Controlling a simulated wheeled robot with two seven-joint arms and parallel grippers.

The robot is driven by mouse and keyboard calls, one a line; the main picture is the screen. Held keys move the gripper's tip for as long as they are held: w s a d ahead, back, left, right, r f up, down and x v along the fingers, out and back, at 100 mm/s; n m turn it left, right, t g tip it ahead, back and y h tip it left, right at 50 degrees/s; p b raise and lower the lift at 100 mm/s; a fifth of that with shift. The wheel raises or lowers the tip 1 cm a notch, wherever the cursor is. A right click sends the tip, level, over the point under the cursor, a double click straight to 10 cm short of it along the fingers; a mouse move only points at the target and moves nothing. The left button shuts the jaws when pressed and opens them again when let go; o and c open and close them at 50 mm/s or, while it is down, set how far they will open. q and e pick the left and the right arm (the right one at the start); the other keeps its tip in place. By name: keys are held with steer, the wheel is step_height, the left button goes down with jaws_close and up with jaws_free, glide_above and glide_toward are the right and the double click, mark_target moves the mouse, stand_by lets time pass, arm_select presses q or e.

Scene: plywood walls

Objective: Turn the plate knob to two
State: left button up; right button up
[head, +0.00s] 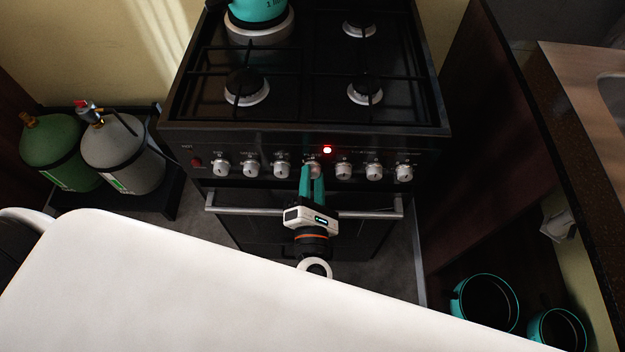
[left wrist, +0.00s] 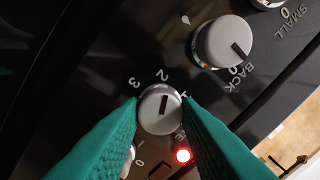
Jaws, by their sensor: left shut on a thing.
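The knob in the middle of the stove's front row (head: 312,166) is silver and round with a dark pointer line. In the left wrist view this knob (left wrist: 160,108) has the numbers 1, 2 and 3 around it, and its line points close to the 2, slightly to the 1 side. Its name label is mostly hidden, so I cannot read it fully. My left gripper (head: 312,176) has teal fingers shut on this knob, one on each side. A red light (head: 327,149) glows close by. My right gripper is not in view.
More knobs line the panel, including one marked BACK (left wrist: 224,42). The oven handle (head: 370,213) runs below, behind my gripper. A teal kettle (head: 258,10) sits on a back burner. Gas bottles (head: 123,154) stand at left; teal pots (head: 484,303) are at lower right.

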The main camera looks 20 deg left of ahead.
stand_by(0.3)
arm_select(q)
steer(key=o, duration=1)
steer(key=shift+c, duration=0.2)
steer(key=b+v, duration=0.1)
steer(key=v, duration=1.1)
step_height(320, 180, down, 22)
steer(key=s+d+m+g+h+p, duration=0.2)
steer(key=m+g+h+p, duration=0.5)
steer(key=m, duration=1.3)
steer(key=s+a+f+m+g+y, duration=0.1)
steer(key=s+a+f+m+g, duration=0.8)
steer(key=s+a+f, duration=0.8)
steer(key=s+m, duration=0.1)
steer(key=m, duration=0.2)
steer(key=shift+s+a+g+y, duration=0.2)
steer(key=shift+a+g+y, duration=0.1)
steer(key=shift+a, duration=0.05)
